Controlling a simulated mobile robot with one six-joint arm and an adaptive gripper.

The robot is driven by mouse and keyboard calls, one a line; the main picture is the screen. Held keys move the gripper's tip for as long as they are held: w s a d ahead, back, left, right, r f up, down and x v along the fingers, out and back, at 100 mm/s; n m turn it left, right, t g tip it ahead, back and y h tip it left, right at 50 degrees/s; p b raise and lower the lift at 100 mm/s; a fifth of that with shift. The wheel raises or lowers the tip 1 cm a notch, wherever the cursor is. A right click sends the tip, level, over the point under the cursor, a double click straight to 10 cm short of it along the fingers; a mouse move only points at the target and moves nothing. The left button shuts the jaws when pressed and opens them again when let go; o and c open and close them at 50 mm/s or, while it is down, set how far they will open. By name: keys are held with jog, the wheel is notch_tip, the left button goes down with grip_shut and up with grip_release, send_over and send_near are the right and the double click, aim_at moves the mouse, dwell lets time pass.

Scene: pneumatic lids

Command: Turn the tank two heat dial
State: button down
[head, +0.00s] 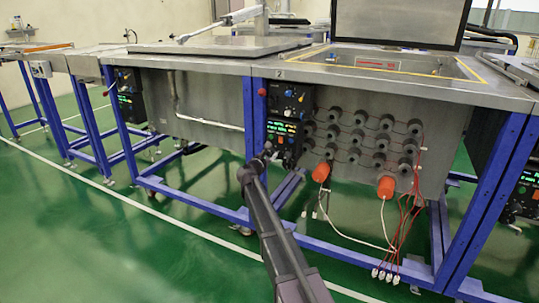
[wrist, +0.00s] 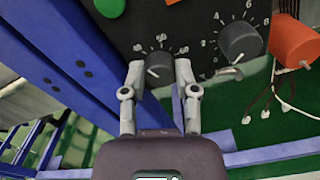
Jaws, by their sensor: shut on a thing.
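The tank marked 2 (head: 400,68) stands at the right in the head view, with a black control panel (head: 291,97) on its front left. My gripper (head: 268,151) is at the low part of this panel. In the wrist view, my gripper (wrist: 160,76) has its two fingers on either side of a dark round dial (wrist: 159,66) with a white pointer line and a scale, and is shut on it. I cannot read a heat label. The fingers hide part of the scale.
A second, larger dial (wrist: 239,42) sits just right of the held one. A green button (wrist: 110,7) is at upper left. A blue frame post (wrist: 78,60) stands close at left. Orange plugs (head: 321,172) and hanging cables (head: 408,205) are right of the panel.

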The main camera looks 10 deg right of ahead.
jog(key=shift+w+a, duration=0.1)
jog(key=m, duration=0.7)
jog(key=shift+m, duration=0.3)
jog(key=m, duration=0.3)
jog(key=shift+m, duration=0.3)
jog(key=m, duration=0.4)
jog(key=shift+f, duration=0.1)
jog(key=c, duration=0.6)
grip_release()
jog(key=shift+c, duration=0.2)
